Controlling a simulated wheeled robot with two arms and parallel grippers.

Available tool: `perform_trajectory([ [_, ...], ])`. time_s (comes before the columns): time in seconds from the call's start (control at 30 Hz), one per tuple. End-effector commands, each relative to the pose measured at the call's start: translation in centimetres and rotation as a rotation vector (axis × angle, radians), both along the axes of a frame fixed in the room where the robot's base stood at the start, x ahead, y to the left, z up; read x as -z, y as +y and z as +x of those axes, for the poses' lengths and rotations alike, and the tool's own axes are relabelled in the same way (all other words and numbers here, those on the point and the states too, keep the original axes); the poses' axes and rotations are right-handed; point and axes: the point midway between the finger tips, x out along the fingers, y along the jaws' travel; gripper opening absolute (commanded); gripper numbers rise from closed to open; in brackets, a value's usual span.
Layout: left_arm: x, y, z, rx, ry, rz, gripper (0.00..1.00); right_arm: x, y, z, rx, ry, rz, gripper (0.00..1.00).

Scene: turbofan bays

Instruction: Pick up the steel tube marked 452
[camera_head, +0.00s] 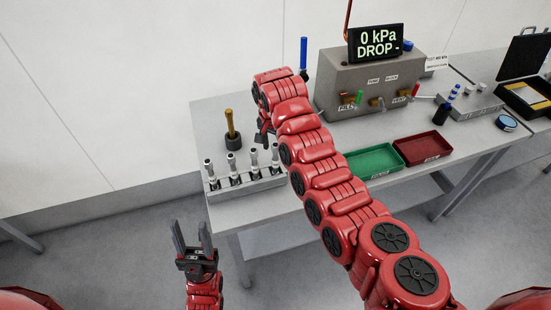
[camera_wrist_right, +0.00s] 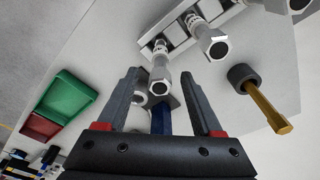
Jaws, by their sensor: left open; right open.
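Several steel tubes (camera_head: 232,166) with dark ends stand upright in a row in a pale rack (camera_head: 232,190) at the table's left front. No tube marking is readable, so I cannot tell which is 452. My right gripper (camera_head: 264,134) hangs above and behind the rack's right part, partly hidden by its own arm. In the right wrist view, its open fingers (camera_wrist_right: 160,76) are on either side of one tube (camera_wrist_right: 160,68) in the picture; contact is not visible. Another tube (camera_wrist_right: 210,40) is beside it. My left gripper (camera_head: 193,243) is open and empty, off the table's front left.
A brass-handled tool (camera_head: 230,125) stands behind the rack. A green tray (camera_head: 373,161) and a red tray (camera_head: 423,147) lie to the right. A grey test block (camera_head: 385,85) with a display (camera_head: 377,43) stands behind them. My right arm crosses the table's middle.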

Motion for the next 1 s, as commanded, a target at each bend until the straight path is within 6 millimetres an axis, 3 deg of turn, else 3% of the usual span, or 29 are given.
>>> perform_trajectory([
  [0.03, -1.5, 0.0, 0.0, 0.0, 0.0, 0.0, 0.5, 0.1, -0.1, -0.2, 0.001, 0.008, -0.003, 0.68],
  [0.07, -1.9, 0.0, 0.0, 0.0, 0.0, 0.0, 0.5, 0.6, -0.1, -0.2, 0.001, 0.008, -0.002, 0.68],
  [0.23, -2.3, 0.0, 0.0, 0.0, 0.0, 0.0, 0.5, 2.8, -0.2, 0.2, 0.001, 0.003, -0.001, 0.68],
  [0.43, -2.1, 0.0, 0.0, 0.0, 0.0, 0.0, 0.5, 3.0, -0.2, 0.2, 0.002, -0.001, 0.001, 0.68],
  [0.8, -2.1, 0.0, 0.0, 0.0, 0.0, 0.0, 0.5, 3.0, -0.2, 0.2, 0.002, -0.001, 0.001, 0.01],
  [1.0, -2.1, 0.0, 0.0, 0.0, 0.0, 0.0, 0.5, 3.0, -0.2, 0.2, 0.002, -0.001, 0.001, 0.0],
])
